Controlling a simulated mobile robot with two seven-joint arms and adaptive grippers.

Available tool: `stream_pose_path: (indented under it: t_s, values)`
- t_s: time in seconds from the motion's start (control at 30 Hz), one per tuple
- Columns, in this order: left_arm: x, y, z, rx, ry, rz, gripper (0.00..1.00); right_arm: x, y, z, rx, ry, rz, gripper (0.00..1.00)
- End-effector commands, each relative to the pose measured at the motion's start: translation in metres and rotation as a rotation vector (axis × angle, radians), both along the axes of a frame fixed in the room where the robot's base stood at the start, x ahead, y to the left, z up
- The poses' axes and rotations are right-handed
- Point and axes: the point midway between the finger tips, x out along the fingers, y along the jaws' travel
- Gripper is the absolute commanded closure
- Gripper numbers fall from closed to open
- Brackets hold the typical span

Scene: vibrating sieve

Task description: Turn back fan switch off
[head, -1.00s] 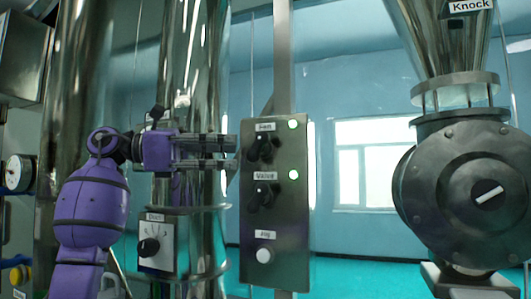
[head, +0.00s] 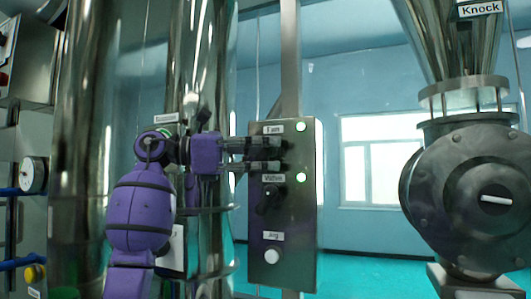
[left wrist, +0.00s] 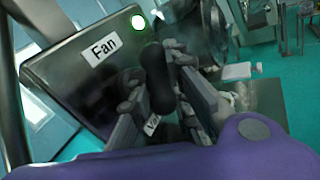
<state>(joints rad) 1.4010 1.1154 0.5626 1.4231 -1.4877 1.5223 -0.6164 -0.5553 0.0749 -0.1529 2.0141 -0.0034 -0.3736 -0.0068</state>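A grey control panel (head: 302,222) hangs on a post and carries a Fan label (head: 273,129) with a lit green lamp beside it. The black fan switch (left wrist: 157,78) shows in the left wrist view as a rounded knob below the Fan label. In the head view it is mostly hidden behind my fingers. My left gripper (head: 279,154) is level with it, fingers pointing right. In the left wrist view the fingers (left wrist: 158,88) stand apart, one on each side of the knob; contact cannot be told. My right gripper is not in view.
Below on the panel are the black valve switch (head: 268,198), with its green lamp lit, and a white jog button (head: 271,256). A shiny metal column (head: 205,240) stands behind my left arm. A large round machine with a white-marked knob (head: 497,199) is at the right.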

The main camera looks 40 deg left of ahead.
Motion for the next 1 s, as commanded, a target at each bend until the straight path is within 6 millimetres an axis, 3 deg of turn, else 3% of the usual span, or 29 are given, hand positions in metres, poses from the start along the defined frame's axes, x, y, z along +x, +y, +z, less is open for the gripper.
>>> stream_pose_path:
  t_s: [0.47, 0.73, 1.0]
  values:
    - [0.001, 0.000, -0.002, -0.055, -0.012, 0.003, 1.00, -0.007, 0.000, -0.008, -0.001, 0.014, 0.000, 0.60]
    - [0.002, 0.000, -0.007, -0.229, -0.051, 0.003, 1.00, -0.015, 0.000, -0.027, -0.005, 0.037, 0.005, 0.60]
    - [0.002, -0.002, -0.006, -0.477, -0.109, 0.002, 1.00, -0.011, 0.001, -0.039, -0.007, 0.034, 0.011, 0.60]
